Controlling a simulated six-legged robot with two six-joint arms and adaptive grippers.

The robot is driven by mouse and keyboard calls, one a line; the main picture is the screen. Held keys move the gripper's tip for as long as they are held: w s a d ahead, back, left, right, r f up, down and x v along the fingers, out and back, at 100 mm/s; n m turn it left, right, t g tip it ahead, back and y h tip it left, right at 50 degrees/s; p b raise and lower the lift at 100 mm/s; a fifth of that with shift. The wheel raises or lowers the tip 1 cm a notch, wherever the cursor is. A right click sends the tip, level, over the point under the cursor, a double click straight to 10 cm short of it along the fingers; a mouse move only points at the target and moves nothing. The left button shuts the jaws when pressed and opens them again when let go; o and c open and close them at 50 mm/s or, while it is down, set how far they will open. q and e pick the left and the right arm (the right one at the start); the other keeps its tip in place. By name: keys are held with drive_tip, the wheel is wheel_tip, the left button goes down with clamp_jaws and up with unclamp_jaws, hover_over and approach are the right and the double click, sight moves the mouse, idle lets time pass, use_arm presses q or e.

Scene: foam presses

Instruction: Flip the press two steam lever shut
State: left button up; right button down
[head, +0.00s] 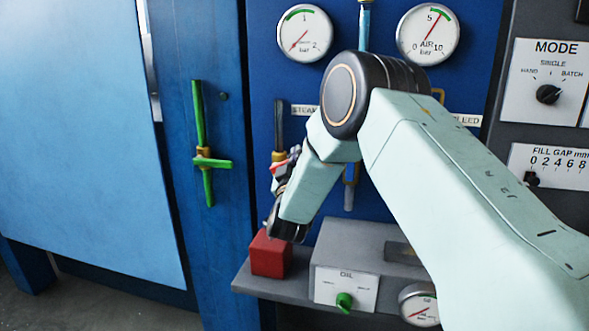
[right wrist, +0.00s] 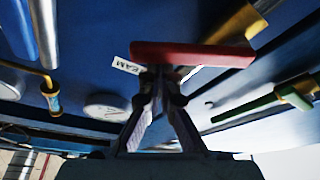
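The steam valve stands on the blue press panel beside the partly hidden STEAM label, with a dark upright pipe and a brass body (head: 279,156). Its red lever (right wrist: 190,55) lies crosswise just ahead of my right fingertips in the right wrist view; the brass part (right wrist: 240,24) is to its right. In the head view the lever is mostly hidden by my right gripper (head: 277,190), which is at the valve. My right fingers (right wrist: 160,82) are drawn together, with nothing seen between them. Whether the tips touch the lever is unclear. My left gripper is out of view.
A green valve lever (head: 213,163) sits on the blue post at left. A red block (head: 271,255) stands on the grey shelf (head: 257,284) below my gripper, beside the OIL box (head: 345,287). Two gauges (head: 304,33) (head: 428,35) are above.

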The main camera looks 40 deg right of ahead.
use_arm(q)
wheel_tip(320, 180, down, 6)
drive_tip(key=b, duration=0.5)
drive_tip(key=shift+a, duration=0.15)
use_arm(e)
drive_tip(key=f+m, duration=0.1)
drive_tip(key=m, duration=0.1)
drive_tip(key=f+m+g+h, duration=0.1)
drive_tip(key=m, duration=0.1)
drive_tip(key=f+m+h, duration=0.1)
drive_tip(key=m, duration=0.1)
drive_tip(key=shift+s+d+f+m+g, duration=0.35)
drive_tip(key=shift+s+d+m+g, duration=0.05)
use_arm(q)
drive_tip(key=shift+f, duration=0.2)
use_arm(e)
drive_tip(key=shift+f, duration=0.25)
